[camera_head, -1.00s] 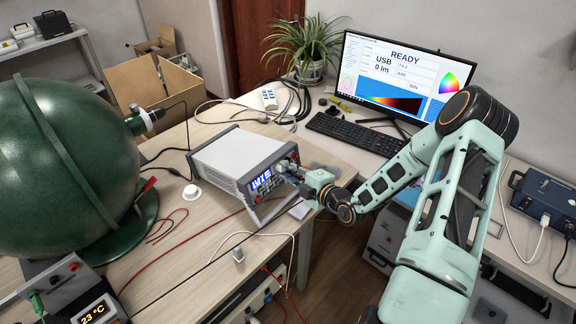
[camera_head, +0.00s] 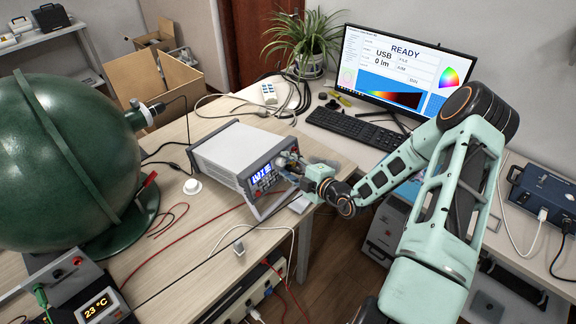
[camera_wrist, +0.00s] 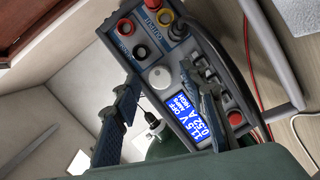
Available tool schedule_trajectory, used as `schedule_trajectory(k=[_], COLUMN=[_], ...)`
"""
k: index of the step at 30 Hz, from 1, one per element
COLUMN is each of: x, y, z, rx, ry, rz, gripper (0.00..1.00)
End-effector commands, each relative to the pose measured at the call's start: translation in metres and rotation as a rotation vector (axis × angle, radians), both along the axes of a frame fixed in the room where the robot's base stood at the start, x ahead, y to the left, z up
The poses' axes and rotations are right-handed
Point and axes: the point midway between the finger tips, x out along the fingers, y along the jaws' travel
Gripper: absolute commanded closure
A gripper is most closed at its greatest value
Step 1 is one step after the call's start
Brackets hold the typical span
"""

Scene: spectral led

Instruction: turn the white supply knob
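The supply is a grey box (camera_head: 235,150) with a blue lit display on the desk; its front faces my arm. In the wrist view its front panel (camera_wrist: 237,95) shows a white round knob (camera_wrist: 160,77) beside the display (camera_wrist: 192,118), which reads about 11.5 V, OFF and 0.52 A. My gripper (camera_wrist: 160,80) is open, one finger on each side of the white knob. A gap shows between each finger and the knob; depth to the panel is hard to judge. In the head view my gripper (camera_head: 294,165) is at the panel and the knob is hidden.
A large green sphere (camera_head: 62,160) stands left on the desk. A keyboard (camera_head: 357,129) and monitor (camera_head: 455,75) stand behind my arm. Loose cables cross the desk.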

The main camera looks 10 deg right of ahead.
Motion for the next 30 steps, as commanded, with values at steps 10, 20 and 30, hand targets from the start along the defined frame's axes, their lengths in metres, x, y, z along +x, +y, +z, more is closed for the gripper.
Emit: schedule_trajectory(k=[10,20,30], x=[-0.02,-0.078,-0.103], y=[-0.012,-0.042,-0.053], z=[0.007,0.026,0.034], rx=[-0.001,-0.001,0.0], ry=[0.001,0.001,0.0], rz=[-0.003,-0.003,0.001], gripper=[0.61,0.61,0.61])
